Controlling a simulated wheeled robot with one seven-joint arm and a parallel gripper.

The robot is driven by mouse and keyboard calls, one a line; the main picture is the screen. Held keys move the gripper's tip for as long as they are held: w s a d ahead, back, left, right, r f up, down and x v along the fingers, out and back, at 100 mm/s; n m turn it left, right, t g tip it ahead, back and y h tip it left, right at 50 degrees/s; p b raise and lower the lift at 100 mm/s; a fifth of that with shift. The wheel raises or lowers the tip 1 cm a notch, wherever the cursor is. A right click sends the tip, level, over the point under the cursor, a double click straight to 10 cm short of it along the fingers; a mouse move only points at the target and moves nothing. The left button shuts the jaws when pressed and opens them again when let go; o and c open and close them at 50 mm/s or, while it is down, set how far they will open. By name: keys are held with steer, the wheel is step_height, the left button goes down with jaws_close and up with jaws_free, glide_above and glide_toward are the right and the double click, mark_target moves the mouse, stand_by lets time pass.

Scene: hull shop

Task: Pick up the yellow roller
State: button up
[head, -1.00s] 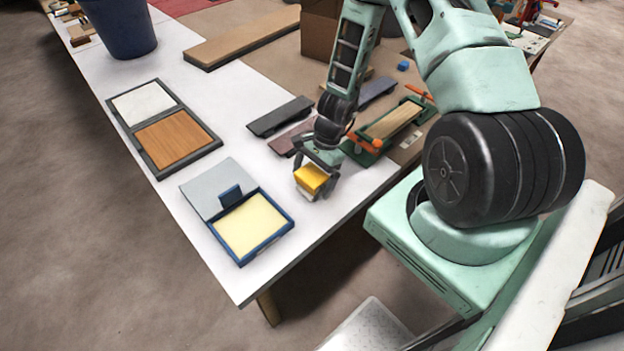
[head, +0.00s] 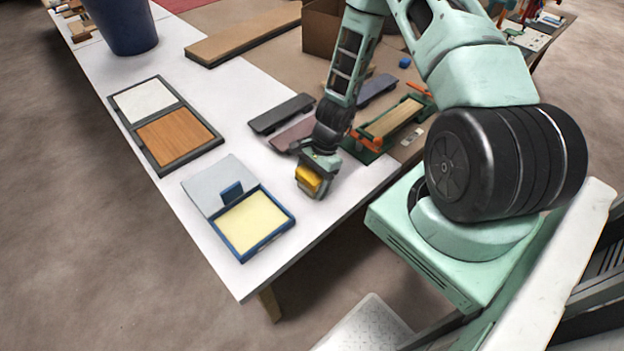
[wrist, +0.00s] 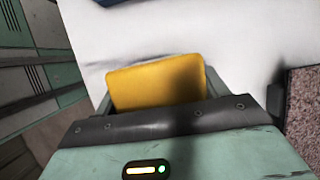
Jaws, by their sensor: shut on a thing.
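The yellow roller (head: 308,179) is at the near right part of the white table, between the fingers of my gripper (head: 317,182). My gripper is shut on it. In the wrist view the roller (wrist: 156,83) shows as a rounded yellow block between the fingers, its lower part hidden by my gripper's body. Whether it still touches the table cannot be told.
A blue-rimmed tray (head: 246,256) with a pale yellow pad lies left of my gripper. A dark-framed tray (head: 160,168) with white and wood panels lies farther left. Dark boards (head: 282,114) and a green clamp frame (head: 364,153) lie behind. The table's front edge is close.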

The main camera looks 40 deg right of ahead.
mark_target(310, 173)
step_height(310, 173, up, 10)
steer(key=shift+b, duration=0.4)
steer(key=shift+a, duration=0.1)
stand_by(2.4)
